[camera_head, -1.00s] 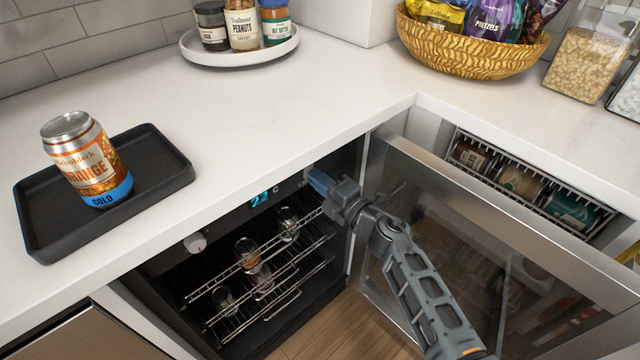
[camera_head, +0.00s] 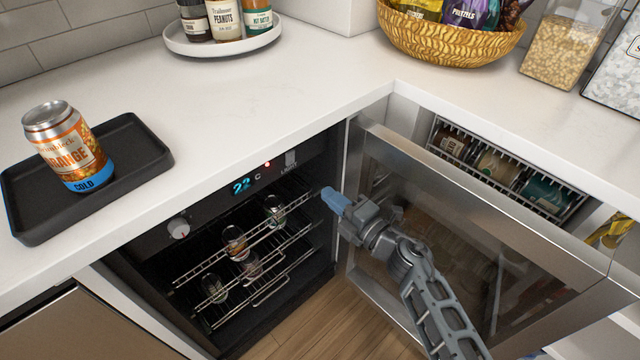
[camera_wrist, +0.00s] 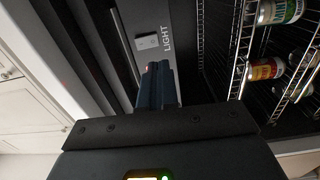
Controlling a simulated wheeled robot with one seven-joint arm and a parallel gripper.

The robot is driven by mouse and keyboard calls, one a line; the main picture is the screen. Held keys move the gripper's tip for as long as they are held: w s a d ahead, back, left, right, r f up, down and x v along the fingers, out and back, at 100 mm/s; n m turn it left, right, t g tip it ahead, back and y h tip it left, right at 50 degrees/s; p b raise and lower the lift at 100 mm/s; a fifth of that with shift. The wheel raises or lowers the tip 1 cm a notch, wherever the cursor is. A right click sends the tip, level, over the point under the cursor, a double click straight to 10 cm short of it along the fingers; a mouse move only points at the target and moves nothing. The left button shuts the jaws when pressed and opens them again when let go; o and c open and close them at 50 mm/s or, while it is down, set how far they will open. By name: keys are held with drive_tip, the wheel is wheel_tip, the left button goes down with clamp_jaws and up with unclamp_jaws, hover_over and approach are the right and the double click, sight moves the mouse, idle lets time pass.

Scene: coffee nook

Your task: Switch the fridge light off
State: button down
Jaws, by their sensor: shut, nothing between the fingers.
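My gripper (camera_head: 328,194) is shut and empty, at the fridge opening, below and right of the switch. In the wrist view my gripper (camera_wrist: 158,70) points toward the switch; whether it touches is hard to tell, but a gap seems to show.
The fridge door (camera_head: 470,225) stands open to the right, close to my arm. The counter edge overhangs the panel. A black tray (camera_head: 150,150) with an orange can (camera_head: 68,145) is on the counter. A wire basket of packets (camera_head: 505,170) stands behind the door.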

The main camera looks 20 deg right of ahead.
drive_tip(key=shift+v, duration=1.55)
drive_tip(key=shift+f, duration=0.15)
drive_tip(key=s+a+r+m+h, duration=0.2)
drive_tip(key=s+m, duration=0.3)
drive_tip(key=s, duration=0.6)
drive_tip(key=s+a+r+m+h, duration=0.15)
drive_tip(key=s+m, duration=0.35)
drive_tip(key=s, duration=0.6)
drive_tip(key=s+r+m+g+h+p, duration=0.1)
drive_tip(key=s+r+m, duration=0.4)
drive_tip(key=s, duration=0.4)
drive_tip(key=s+d+r+m+g+h, duration=0.1)
drive_tip(key=s+r+m, duration=0.5)
drive_tip(key=s+r, duration=0.2)
drive_tip(key=shift+s+d+r+m+g+p, duration=0.2)
drive_tip(key=shift+s+m+g+p, duration=0.15)
drive_tip(key=shift+s, duration=0.5)
drive_tip(key=c, duration=1.8)
unclamp_jaws()
